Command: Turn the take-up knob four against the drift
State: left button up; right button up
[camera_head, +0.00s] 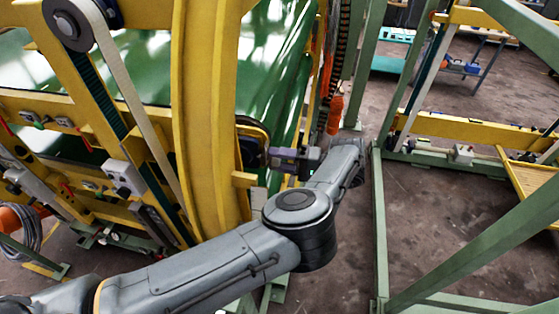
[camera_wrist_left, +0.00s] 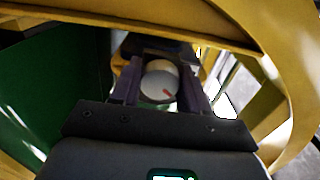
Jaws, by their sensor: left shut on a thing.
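In the left wrist view, a round pale knob (camera_wrist_left: 158,84) with a short red mark on its face sits between the two dark fingers of my left gripper (camera_wrist_left: 160,73). The fingers are shut on the knob, one on each side. In the head view, my left gripper (camera_head: 277,157) reaches leftward to the side of the yellow ring frame (camera_head: 206,110). The knob is hidden there behind the gripper and frame. No number on the knob can be read. My right gripper is not in view.
A green belt (camera_head: 125,72) runs behind the yellow frame. Yellow beams curve close around my left gripper in the wrist view.

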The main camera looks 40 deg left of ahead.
pick_arm(q)
jog(key=shift+m, duration=0.6)
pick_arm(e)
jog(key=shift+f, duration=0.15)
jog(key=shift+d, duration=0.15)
pick_arm(q)
jog(key=o, duration=1)
jog(key=shift+s, duration=0.1)
jog(key=shift+o, duration=0.2)
